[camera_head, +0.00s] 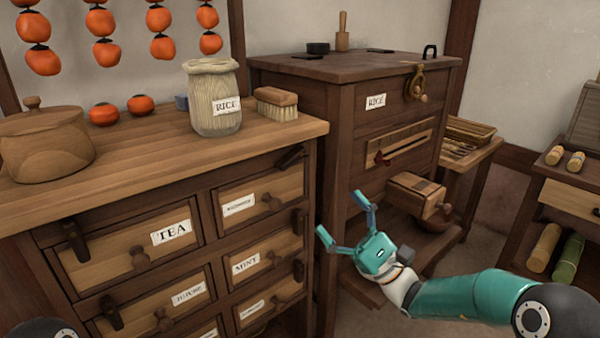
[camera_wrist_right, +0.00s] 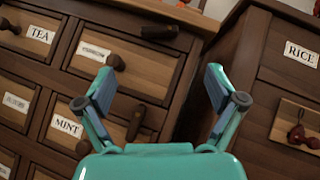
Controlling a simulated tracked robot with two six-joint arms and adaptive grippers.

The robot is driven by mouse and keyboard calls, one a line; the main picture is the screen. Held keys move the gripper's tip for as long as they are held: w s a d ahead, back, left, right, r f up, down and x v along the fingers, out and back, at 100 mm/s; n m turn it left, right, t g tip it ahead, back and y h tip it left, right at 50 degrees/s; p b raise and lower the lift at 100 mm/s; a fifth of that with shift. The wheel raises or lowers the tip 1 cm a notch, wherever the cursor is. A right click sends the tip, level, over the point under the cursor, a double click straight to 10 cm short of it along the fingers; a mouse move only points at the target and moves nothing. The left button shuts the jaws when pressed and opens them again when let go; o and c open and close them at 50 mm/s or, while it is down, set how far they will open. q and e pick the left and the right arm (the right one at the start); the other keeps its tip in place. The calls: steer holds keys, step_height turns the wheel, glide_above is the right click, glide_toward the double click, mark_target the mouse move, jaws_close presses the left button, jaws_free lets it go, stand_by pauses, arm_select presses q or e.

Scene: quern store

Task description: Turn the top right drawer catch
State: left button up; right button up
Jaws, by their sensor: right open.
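The top right drawer (camera_head: 240,206) has a small white label and a round knob (camera_head: 270,201). Its catch (camera_head: 290,157) is a dark wooden bar at the drawer's upper right corner, lying slanted close to level. It also shows in the right wrist view as a catch (camera_wrist_right: 160,32) near the top, beyond the fingers. My right gripper (camera_head: 340,213) is open and empty, to the right of the chest and below the catch, apart from it. It also shows in the wrist view (camera_wrist_right: 160,85), fingers spread. My left gripper is not in view.
A lower right catch (camera_head: 299,221) stands upright beside the MINT drawer. A dark wooden cabinet (camera_head: 336,140) stands close on the right, with a gap between.

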mark_target(293, 161)
steer(key=b+x, duration=0.1)
steer(key=x, duration=1)
steer(key=shift+w+a+r, duration=0.1)
steer(key=shift+a, duration=0.1)
steer(key=shift+c, duration=0.2)
steer(key=c, duration=1.1)
steer(key=n+g, duration=0.1)
steer(key=n, duration=0.1)
steer(key=n+g+p, duration=0.1)
steer(key=n+g, duration=0.1)
steer(key=n+g+y, duration=0.1)
steer(key=n+g, duration=0.1)
steer(key=shift+w+d+n, duration=0.25)
steer(key=shift+d+n, duration=0.05)
steer(key=shift+d, duration=0.05)
steer(key=shift+n+g, duration=0.5)
steer(key=shift+g, duration=0.2)
steer(key=o, duration=1.1)
steer(key=shift+o, duration=0.2)
